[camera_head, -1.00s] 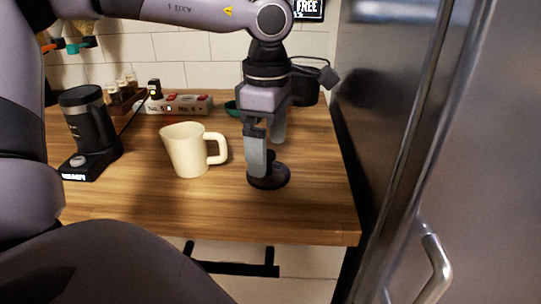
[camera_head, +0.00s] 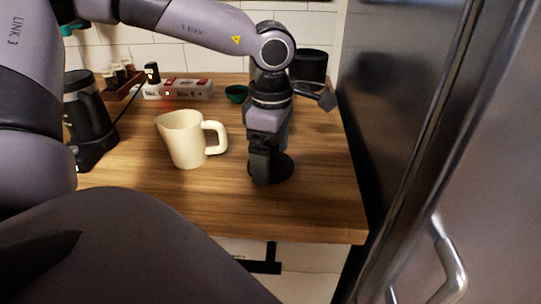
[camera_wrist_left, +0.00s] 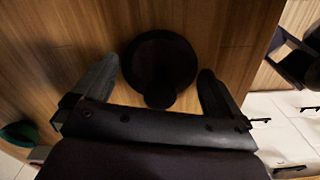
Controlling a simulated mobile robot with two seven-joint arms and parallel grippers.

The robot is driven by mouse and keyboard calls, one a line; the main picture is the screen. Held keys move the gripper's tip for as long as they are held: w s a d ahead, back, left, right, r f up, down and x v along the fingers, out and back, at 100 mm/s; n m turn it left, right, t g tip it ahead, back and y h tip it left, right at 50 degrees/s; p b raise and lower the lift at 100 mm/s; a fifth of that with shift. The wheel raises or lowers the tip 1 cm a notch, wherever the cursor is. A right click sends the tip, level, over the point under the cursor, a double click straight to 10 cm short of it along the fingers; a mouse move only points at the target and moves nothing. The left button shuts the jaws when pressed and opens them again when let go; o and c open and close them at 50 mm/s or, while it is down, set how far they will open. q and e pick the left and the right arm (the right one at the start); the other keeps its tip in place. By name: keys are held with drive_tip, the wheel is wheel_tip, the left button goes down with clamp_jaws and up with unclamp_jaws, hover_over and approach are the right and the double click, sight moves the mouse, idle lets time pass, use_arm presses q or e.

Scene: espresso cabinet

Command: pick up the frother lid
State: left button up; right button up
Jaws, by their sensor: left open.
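The frother lid (camera_head: 284,168) is a dark round disc lying on the wooden counter, partly hidden behind my left gripper (camera_head: 262,180) in the head view. In the left wrist view the lid (camera_wrist_left: 158,62) shows as a black disc with a round knob toward the gripper. My left gripper (camera_wrist_left: 158,90) is open, with one finger on each side of the lid's near part. I see no grip on the lid. My right gripper is not in view.
A cream pitcher (camera_head: 187,140) stands left of the gripper. A black frother or kettle (camera_head: 88,115) is at the far left. A steel fridge (camera_head: 470,150) borders the counter on the right.

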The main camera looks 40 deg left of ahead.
use_arm(q)
drive_tip(key=c, duration=0.7)
wheel_tip(320, 180, up, 20)
drive_tip(key=shift+r+p, duration=0.1)
drive_tip(key=shift+p, duration=0.85)
drive_tip(key=shift+s, duration=0.1)
